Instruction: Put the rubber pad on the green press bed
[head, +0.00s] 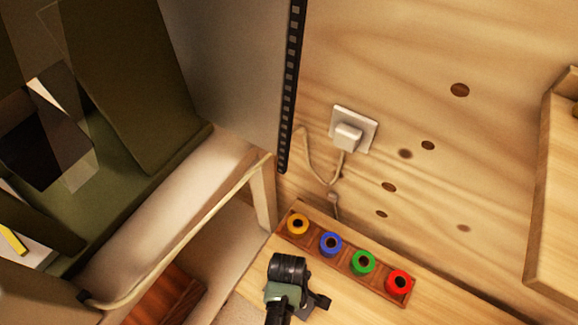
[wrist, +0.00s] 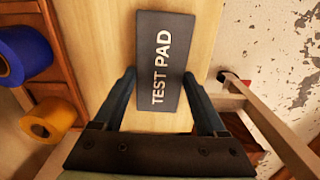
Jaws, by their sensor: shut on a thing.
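The rubber pad (wrist: 172,45) is a flat dark grey rectangle lettered TEST PAD, seen in the wrist view. My gripper (wrist: 160,76) is shut on it, with one finger along each long side. The pad's far end reaches past the fingertips, over pale wood. In the head view my gripper (head: 300,300) is low in the middle, over the wooden bench, and I cannot make out the pad there. An olive-green machine, seemingly the press, stands at the left; its green bed (head: 103,192) lies partly behind a slanted green panel, well left of my gripper.
A brown wooden rack (head: 321,263) holds yellow, blue, green and red rolls beside my gripper. A pale rail (head: 192,218) runs along the press front. A wall socket with plug and cord (head: 348,134) is behind. A wooden shelf (head: 556,190) stands at the right.

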